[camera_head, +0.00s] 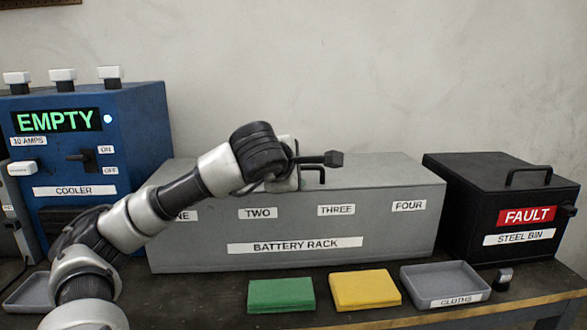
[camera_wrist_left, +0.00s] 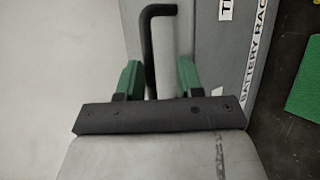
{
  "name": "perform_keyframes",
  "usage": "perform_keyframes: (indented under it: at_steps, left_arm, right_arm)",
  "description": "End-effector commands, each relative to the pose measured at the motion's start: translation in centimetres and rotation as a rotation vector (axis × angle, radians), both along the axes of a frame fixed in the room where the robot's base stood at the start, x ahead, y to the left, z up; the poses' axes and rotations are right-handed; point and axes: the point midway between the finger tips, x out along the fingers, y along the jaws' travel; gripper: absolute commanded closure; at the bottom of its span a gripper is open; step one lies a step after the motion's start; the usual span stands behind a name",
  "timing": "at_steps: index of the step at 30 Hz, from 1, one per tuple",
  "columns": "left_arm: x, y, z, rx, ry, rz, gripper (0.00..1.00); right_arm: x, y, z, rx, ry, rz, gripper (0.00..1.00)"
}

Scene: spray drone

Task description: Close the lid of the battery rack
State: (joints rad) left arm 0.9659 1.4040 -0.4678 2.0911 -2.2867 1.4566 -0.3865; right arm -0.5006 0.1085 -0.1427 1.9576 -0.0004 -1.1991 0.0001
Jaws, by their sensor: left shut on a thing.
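The battery rack (camera_head: 300,262) is a long grey box on the bench, with labels ONE to FOUR along its front. Its grey lid (camera_head: 390,170) lies flat across the top, with no gap that I can make out. A black bar handle (camera_head: 318,169) stands on the lid and also shows in the left wrist view (camera_wrist_left: 150,50). My left gripper (camera_head: 300,172) is at the handle, its green fingers (camera_wrist_left: 159,80) on either side of the bar and shut on it. The arm hides part of the rack's left side and label ONE. My right gripper is out of view.
A blue cooler (camera_head: 140,130) reading EMPTY stands left of the rack. A black steel bin (camera_head: 475,205) marked FAULT stands close on the right. Green (camera_head: 281,295) and yellow (camera_head: 365,290) cloths and a grey tray (camera_head: 445,280) lie in front.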

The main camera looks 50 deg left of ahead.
Motion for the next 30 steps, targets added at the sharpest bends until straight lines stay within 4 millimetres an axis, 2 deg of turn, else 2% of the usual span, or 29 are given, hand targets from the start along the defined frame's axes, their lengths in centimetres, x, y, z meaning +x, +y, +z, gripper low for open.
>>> perform_keyframes:
  at_steps: [1, 5, 8, 14, 21, 30]
  left_arm:
    - [0.0, -0.3, -1.5, -0.007, 0.043, -0.005, 0.77]
    - [-0.3, -0.4, -1.2, -0.006, 0.041, -0.004, 0.77]
    - [-1.1, -0.8, -0.6, -0.004, 0.038, -0.005, 0.77]
    - [-4.2, -2.2, 1.9, 0.001, 0.023, -0.003, 0.77]
    - [-7.5, -3.7, 4.6, 0.002, 0.006, -0.001, 0.77]
    - [-8.8, -4.2, 5.5, 0.003, 0.001, 0.001, 0.77]
  right_arm:
    - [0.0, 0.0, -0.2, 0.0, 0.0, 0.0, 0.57]
    - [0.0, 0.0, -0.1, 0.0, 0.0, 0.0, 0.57]
    - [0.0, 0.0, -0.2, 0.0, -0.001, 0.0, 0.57]
    - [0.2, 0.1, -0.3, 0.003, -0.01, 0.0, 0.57]
    - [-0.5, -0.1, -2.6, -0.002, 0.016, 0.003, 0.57]
    - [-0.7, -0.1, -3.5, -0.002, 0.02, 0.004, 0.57]
